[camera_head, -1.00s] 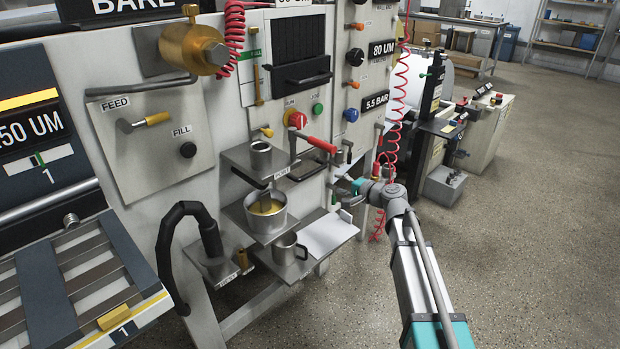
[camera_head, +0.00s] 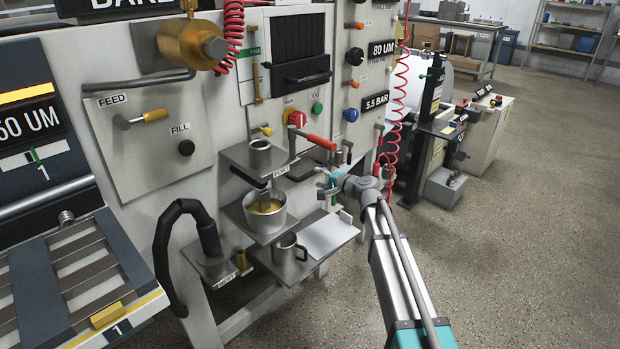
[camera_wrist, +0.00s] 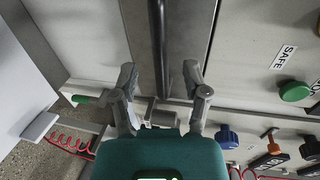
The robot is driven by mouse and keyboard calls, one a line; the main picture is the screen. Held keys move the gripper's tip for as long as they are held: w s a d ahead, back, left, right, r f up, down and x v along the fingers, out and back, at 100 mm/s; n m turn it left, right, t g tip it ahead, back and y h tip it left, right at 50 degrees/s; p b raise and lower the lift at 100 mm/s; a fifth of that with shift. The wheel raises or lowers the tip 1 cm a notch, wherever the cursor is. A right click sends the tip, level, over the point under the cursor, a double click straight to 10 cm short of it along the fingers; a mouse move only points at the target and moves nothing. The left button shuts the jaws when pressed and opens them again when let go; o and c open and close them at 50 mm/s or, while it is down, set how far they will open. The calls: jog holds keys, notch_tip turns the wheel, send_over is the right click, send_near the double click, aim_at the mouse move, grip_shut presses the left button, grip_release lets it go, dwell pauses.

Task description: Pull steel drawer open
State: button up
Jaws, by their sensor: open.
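In the wrist view, a steel panel (camera_wrist: 177,25), which seems to be the steel drawer's front, lies ahead of my gripper (camera_wrist: 160,73). A dark bar (camera_wrist: 158,40) runs along it in the gap between my open fingers; I cannot tell whether they touch it. In the head view, my gripper (camera_head: 326,183) is beside the machine, right of the steel shelf and below the red-handled lever (camera_head: 321,142). The steel drawer (camera_head: 303,168) seems to be the dark steel part left of my gripper, small and partly hidden.
A steel pot (camera_head: 264,212) with yellow liquid and a steel mug (camera_head: 289,249) stand on brackets left of my gripper. A red coiled hose (camera_head: 393,110) hangs close to my arm. The floor at right is open.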

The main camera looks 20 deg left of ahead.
aim_at(311, 175)
jog(key=shift+b+x, duration=0.4)
jog(key=shift+x, duration=2.1)
grip_shut()
jog(key=shift+d, duration=0.1)
